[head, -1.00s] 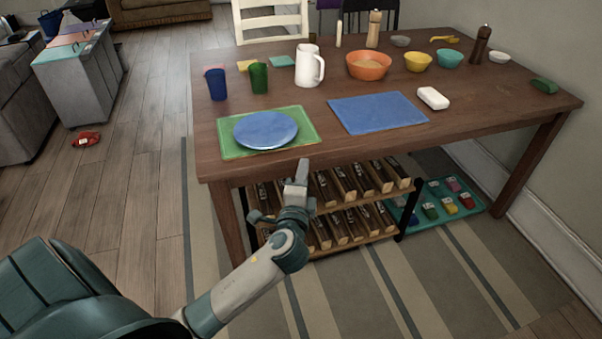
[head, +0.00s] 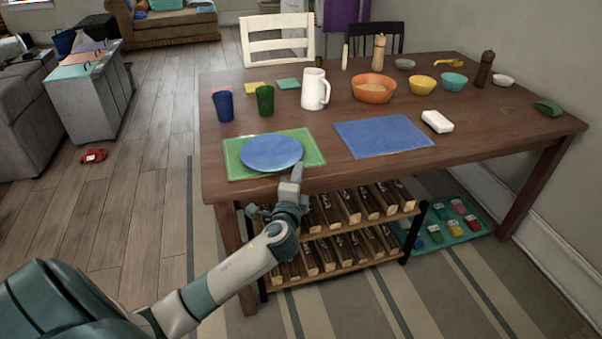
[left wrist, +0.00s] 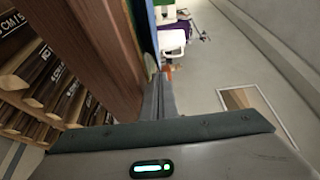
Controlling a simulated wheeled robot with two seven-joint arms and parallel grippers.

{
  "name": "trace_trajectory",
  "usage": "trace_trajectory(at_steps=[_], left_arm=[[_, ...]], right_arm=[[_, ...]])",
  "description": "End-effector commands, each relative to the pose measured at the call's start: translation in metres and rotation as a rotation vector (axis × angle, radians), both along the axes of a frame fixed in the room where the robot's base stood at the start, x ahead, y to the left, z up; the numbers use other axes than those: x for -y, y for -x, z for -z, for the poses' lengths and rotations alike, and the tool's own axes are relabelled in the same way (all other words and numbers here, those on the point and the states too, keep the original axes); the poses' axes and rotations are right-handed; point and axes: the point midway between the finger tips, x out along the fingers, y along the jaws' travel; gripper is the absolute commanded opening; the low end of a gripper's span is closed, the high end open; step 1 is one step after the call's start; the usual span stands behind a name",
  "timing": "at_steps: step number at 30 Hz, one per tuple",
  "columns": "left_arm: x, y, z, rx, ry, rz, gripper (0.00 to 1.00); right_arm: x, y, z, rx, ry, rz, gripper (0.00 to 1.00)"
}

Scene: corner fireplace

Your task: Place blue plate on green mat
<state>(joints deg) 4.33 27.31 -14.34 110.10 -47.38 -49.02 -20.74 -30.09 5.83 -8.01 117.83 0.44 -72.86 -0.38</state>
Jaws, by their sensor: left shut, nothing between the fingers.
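The blue plate (head: 271,152) lies on the green mat (head: 310,147) near the table's front left edge. Green shows around the plate, and the plate sits a little toward the mat's front. My left gripper (head: 297,172) is shut and empty at the front edge of the table, just in front of the mat's right corner. In the left wrist view its closed fingers (left wrist: 158,98) point along the table's brown edge, apart from the plate as far as I can tell. My right gripper is in neither view.
A blue mat (head: 383,136) lies to the right. Behind stand a blue cup (head: 224,106), a green cup (head: 265,100), a white pitcher (head: 314,90) and an orange bowl (head: 373,90).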

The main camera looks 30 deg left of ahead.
Motion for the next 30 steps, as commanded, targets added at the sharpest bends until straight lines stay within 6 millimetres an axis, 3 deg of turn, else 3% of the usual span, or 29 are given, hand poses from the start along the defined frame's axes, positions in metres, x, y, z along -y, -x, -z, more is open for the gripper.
trace_trajectory(at_steps=[7, 9, 12, 17, 30], left_arm=[[-0.004, 0.001, 0.000, -0.001, 0.000, -0.001, 0.00], [-0.013, 0.003, -0.001, -0.002, -0.001, -0.002, 0.00], [-0.031, 0.006, -0.001, -0.002, -0.001, -0.003, 0.00], [-0.052, 0.010, 0.000, 0.000, -0.001, -0.001, 0.00], [-0.052, 0.010, 0.000, 0.001, 0.000, 0.000, 0.00]], right_arm=[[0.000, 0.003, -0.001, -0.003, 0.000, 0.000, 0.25], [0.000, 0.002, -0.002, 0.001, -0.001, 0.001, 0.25], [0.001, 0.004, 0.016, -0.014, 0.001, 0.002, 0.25], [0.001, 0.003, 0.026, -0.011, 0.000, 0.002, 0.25], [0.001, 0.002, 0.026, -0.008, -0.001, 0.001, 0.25]])
